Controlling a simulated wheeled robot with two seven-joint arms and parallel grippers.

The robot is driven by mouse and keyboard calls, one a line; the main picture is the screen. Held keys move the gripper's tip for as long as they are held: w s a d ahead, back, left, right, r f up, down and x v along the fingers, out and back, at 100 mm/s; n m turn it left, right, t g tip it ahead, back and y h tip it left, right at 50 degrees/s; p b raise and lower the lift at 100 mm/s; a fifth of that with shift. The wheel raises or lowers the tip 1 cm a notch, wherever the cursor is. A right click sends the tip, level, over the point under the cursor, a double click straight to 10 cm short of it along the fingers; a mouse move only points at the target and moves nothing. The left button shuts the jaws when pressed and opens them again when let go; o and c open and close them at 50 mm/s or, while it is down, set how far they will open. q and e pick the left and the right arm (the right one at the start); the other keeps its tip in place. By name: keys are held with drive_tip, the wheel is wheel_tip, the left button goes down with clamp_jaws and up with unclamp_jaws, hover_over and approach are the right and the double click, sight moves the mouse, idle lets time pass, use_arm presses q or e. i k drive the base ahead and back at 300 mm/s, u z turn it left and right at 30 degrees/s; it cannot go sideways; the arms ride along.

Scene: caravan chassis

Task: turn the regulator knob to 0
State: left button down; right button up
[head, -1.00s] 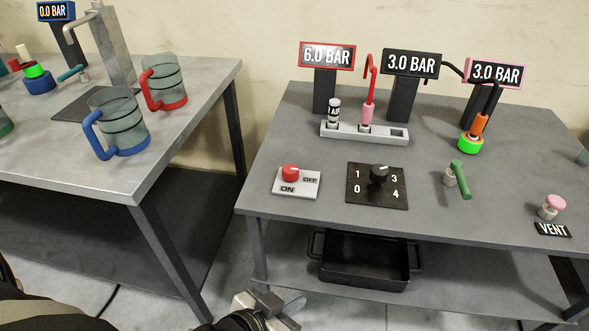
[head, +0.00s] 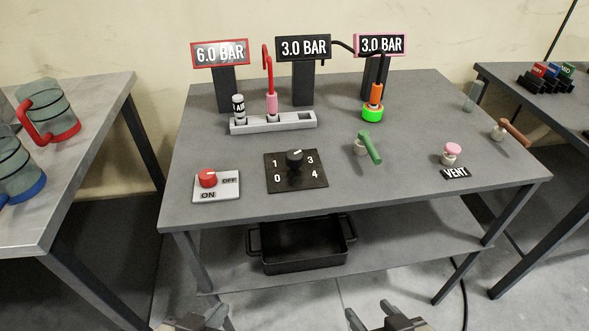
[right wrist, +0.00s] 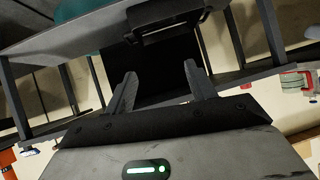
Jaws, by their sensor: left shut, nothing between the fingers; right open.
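The regulator knob (head: 295,158) is a black knob on a dark square plate (head: 282,184) marked 1, 3, 0 and 4. Its white mark points up and to the right, toward the 3. My left gripper (head: 209,313) is shut and empty at the bottom of the head view, in front of the table and well away from the knob. My right gripper (head: 369,314) is open and empty, also low in front of the table. In the right wrist view its two fingers (right wrist: 160,92) are apart with nothing between them. Neither gripper touches the knob.
A red ON/OFF knob (head: 208,178) sits left of the plate, a green-handled valve (head: 370,148) to its right. The pink vent button (head: 453,149) is further right. Displays (head: 303,47) read 6.0, 3.0 and 3.0 BAR. A black bin (head: 303,246) stands on the lower shelf.

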sight(294, 157)
drive_tip(key=k, duration=0.5)
drive_tip(key=u, duration=0.85)
drive_tip(key=i, duration=0.7)
drive_tip(key=z, duration=0.1)
